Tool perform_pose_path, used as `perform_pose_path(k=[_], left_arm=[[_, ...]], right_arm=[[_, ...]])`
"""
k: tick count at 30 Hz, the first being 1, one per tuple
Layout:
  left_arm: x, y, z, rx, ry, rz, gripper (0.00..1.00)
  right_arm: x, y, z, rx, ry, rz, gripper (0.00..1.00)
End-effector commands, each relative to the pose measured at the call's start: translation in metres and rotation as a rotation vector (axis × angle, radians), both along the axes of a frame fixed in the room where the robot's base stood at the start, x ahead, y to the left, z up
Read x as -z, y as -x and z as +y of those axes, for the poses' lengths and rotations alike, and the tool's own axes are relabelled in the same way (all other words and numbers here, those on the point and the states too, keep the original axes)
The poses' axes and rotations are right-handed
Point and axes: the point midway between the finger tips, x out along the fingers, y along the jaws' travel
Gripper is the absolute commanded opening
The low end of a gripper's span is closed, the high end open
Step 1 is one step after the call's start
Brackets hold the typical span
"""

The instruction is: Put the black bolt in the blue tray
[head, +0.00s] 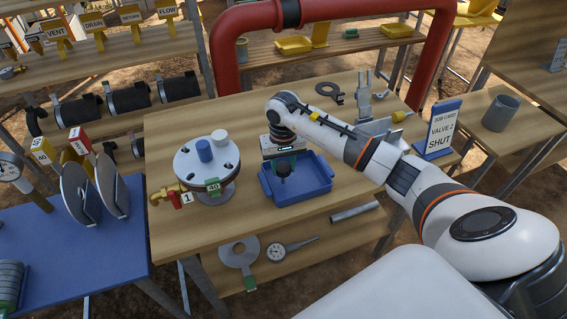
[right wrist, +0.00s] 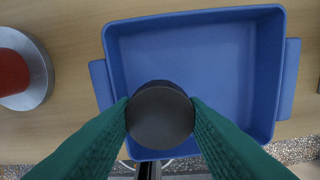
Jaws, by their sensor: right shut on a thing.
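The blue tray (head: 322,186) sits on the wooden table, near its front edge. My right gripper (head: 284,165) points down over the tray, shut on the black bolt (head: 283,171). In the right wrist view the round dark head of the bolt (right wrist: 160,116) sits between the green finger pads, and the blue tray (right wrist: 215,60) lies beneath. The bolt is over the tray's near part in that view. Whether its lower end touches the tray floor cannot be told. My left gripper is not in view.
A flange with blue and white caps (head: 188,165) stands left of the tray, with a small brass and red valve (head: 178,197) beside it. A blue job card stand (head: 440,130) is at right. A red pipe (head: 222,60) arches behind the table.

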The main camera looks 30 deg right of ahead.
Motion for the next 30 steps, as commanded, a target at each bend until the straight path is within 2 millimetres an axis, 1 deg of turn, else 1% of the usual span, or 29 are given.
perform_pose_path(k=[1, 3, 8, 12, 13, 15, 17, 25, 28, 30], left_arm=[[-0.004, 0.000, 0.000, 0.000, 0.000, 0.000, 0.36], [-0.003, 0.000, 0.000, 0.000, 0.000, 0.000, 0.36], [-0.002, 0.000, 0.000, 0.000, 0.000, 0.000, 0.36], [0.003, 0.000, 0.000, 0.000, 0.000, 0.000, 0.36], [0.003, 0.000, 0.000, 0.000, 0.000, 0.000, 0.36], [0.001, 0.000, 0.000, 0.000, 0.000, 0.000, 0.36], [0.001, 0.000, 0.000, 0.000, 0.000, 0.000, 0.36], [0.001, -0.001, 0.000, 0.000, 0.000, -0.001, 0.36], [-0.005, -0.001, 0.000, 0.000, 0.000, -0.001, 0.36], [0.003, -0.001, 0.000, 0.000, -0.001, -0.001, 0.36]], right_arm=[[0.004, 0.001, 0.000, 0.001, -0.001, 0.003, 0.00], [0.007, 0.000, 0.000, 0.000, 0.000, 0.000, 0.00], [0.007, 0.000, 0.000, 0.000, 0.000, -0.001, 0.00], [0.010, 0.000, 0.000, 0.000, 0.001, -0.002, 0.00], [0.010, 0.000, 0.000, 0.000, 0.001, -0.002, 0.40], [0.009, 0.000, 0.000, 0.000, 0.000, -0.001, 0.51], [0.009, 0.000, 0.000, 0.000, 0.000, -0.001, 0.60], [0.008, 0.000, 0.000, 0.000, 0.000, -0.001, 0.60], [0.004, 0.000, 0.000, 0.000, 0.000, 0.001, 0.60], [-0.002, -0.001, -0.001, -0.001, 0.002, -0.005, 0.60]])
